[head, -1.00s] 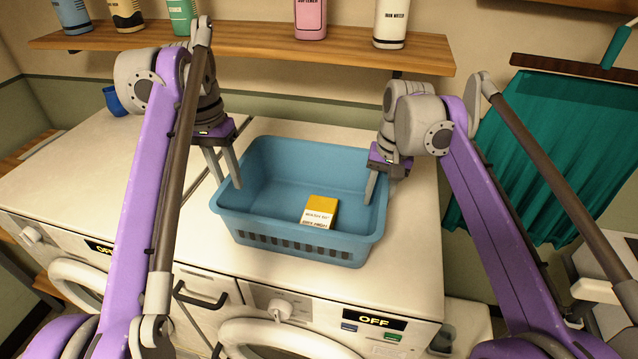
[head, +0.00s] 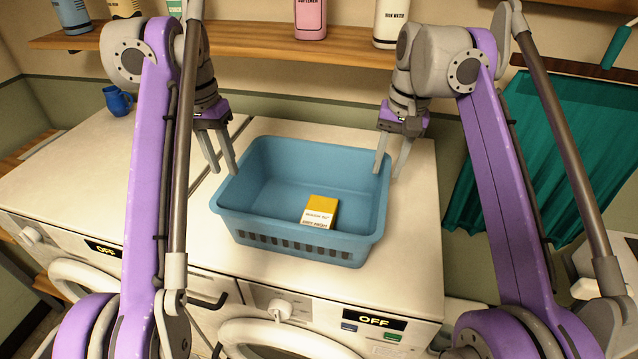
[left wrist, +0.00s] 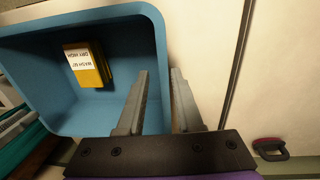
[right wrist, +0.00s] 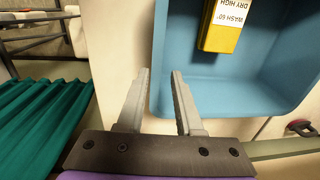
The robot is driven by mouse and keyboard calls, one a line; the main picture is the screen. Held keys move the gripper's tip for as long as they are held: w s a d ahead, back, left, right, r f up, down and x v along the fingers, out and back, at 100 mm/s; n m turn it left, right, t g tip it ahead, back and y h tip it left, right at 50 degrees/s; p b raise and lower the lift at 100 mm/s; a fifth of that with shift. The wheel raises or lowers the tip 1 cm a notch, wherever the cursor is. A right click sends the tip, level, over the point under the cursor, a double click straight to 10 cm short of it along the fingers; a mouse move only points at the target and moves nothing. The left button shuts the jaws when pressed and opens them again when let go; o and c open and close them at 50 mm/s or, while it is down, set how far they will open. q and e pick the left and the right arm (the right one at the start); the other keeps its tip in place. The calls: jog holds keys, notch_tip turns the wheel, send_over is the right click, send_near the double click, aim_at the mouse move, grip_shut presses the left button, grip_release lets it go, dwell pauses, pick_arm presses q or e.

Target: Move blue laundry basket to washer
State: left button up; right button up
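The blue laundry basket (head: 300,245) stands upright on the white top of the right-hand front-loading machine (head: 400,290). A yellow and white box (head: 320,211) with printed writing lies inside it. My left gripper (head: 226,172) is open at the basket's left rim; in the left wrist view one finger is over the inside and the other outside (left wrist: 159,75). My right gripper (head: 387,174) is open at the right rim, and its fingers also appear on either side of the rim in the right wrist view (right wrist: 160,72). Whether either touches the rim I cannot tell.
A second white machine (head: 60,262) stands to the left, its top mostly clear, with a blue mug (head: 117,100) at the back. Both displays read OFF. A wooden shelf (head: 260,42) with bottles runs above the back. A teal cloth (head: 545,160) hangs at the right.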

jog(key=shift+d+r, duration=0.15)
jog(key=shift+r, duration=1.4)
jog(key=shift+s+f, duration=0.1)
